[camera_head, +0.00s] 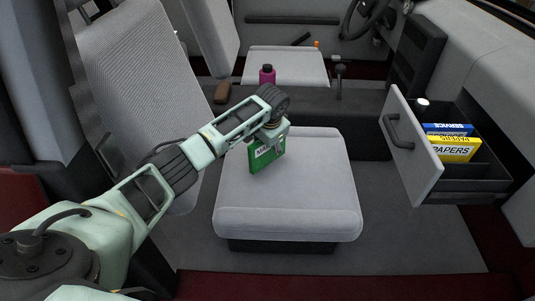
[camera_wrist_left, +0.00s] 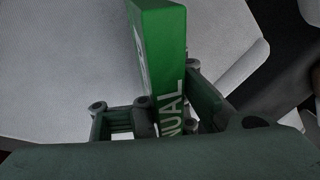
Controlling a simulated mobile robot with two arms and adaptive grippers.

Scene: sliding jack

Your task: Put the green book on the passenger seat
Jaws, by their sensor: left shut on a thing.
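The green book (camera_head: 264,156) has white lettering and is upright, over the left part of the passenger seat cushion (camera_head: 310,190). My left gripper (camera_head: 274,141) is shut on its top edge. In the left wrist view the green book (camera_wrist_left: 165,55) stands between the fingers of my left gripper (camera_wrist_left: 165,112), with "NUAL" readable on its spine. I cannot tell whether the book's lower edge touches the cushion. The light grey seat back (camera_head: 135,90) is at the left. My right gripper is not in view.
An open glovebox drawer (camera_head: 412,160) at the right holds a yellow papers box (camera_head: 454,149) and a blue service book (camera_head: 447,129). A magenta bottle (camera_head: 267,75) stands on the centre console behind the seat. The rest of the cushion is bare.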

